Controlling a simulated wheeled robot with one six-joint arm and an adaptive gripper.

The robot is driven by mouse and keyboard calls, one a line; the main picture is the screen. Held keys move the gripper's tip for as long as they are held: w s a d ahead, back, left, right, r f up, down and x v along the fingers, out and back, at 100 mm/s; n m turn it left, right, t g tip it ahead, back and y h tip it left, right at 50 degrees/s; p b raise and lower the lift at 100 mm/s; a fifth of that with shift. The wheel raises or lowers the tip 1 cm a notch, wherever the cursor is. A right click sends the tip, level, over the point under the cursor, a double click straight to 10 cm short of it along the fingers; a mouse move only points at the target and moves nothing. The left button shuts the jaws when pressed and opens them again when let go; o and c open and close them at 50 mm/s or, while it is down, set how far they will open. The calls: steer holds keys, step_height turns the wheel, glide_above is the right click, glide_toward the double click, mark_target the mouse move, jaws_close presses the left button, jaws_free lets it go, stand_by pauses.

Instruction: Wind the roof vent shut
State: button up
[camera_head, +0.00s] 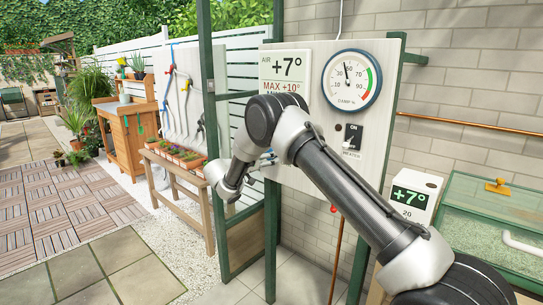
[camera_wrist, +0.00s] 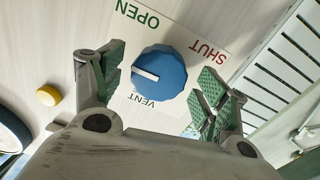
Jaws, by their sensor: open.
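A blue faceted vent knob (camera_wrist: 160,73) with a white pointer line sits on a pale plate (camera_wrist: 180,32) in the wrist view. The plate reads OPEN, SHUT and VENT, upside down in this picture. The pointer line runs toward the picture's left, nearer OPEN than SHUT. My gripper (camera_wrist: 158,82) is open, with one green-padded finger on either side of the knob and visible gaps between. In the head view my arm hides the knob. The roof vent itself is not in view.
The control board (camera_head: 385,60) carries an air display (camera_head: 285,68), a damp dial (camera_head: 352,78) and a heater switch (camera_head: 352,138) marked ON. A yellow round knob (camera_wrist: 48,95) lies left of the plate. A bench with potted plants (camera_head: 175,155) stands left; a glass-topped case (camera_head: 490,220) stands right.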

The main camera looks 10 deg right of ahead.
steer(key=shift+x, duration=1.1)
steer(key=c, duration=1)
steer(key=shift+c, duration=0.2)
